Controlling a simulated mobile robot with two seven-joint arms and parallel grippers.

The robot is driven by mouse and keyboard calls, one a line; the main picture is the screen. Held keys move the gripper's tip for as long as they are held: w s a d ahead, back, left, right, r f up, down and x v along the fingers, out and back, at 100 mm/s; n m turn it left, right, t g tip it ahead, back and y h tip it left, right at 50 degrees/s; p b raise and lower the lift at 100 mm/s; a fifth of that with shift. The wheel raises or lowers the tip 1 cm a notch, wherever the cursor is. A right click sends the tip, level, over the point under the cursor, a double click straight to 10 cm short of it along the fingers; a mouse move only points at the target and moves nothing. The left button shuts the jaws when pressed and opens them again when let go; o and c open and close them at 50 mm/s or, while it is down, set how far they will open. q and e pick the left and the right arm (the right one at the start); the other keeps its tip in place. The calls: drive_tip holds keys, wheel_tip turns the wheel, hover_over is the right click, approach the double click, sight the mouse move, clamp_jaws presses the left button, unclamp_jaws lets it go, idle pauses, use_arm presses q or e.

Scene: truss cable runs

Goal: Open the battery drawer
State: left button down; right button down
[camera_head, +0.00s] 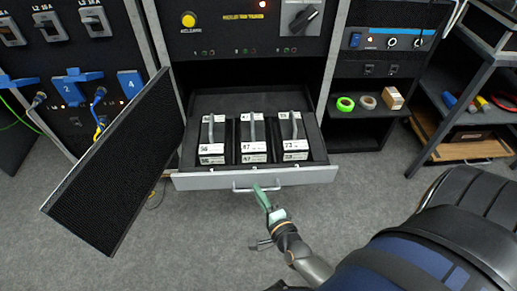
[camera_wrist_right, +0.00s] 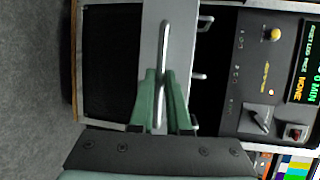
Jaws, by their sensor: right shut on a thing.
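The battery drawer (camera_head: 255,178) is pulled out from the rack in the head view, with its pale front panel facing me. Three batteries with grey carry handles stand in it: the left battery (camera_head: 212,140), middle battery (camera_head: 253,140) and right battery (camera_head: 294,140). My right gripper (camera_head: 262,197) is at the drawer front, shut on the bar handle (camera_head: 242,188). In the right wrist view the green fingers (camera_wrist_right: 160,95) lie on both sides of the handle bar (camera_wrist_right: 165,45), across the drawer front (camera_wrist_right: 150,30). My left gripper is out of view.
A black mesh door panel (camera_head: 115,160) hangs open left of the drawer. A shelf on the right holds a green tape roll (camera_head: 345,104) and a small box (camera_head: 393,98). A metal rack (camera_head: 450,95) with tools stands far right. Grey floor is free before the drawer.

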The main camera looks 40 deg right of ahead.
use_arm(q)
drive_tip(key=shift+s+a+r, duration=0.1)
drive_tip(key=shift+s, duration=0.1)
use_arm(e)
drive_tip(key=shift+s+a, duration=0.2)
drive_tip(key=shift+s, duration=0.15)
drive_tip(key=c, duration=0.9)
unclamp_jaws()
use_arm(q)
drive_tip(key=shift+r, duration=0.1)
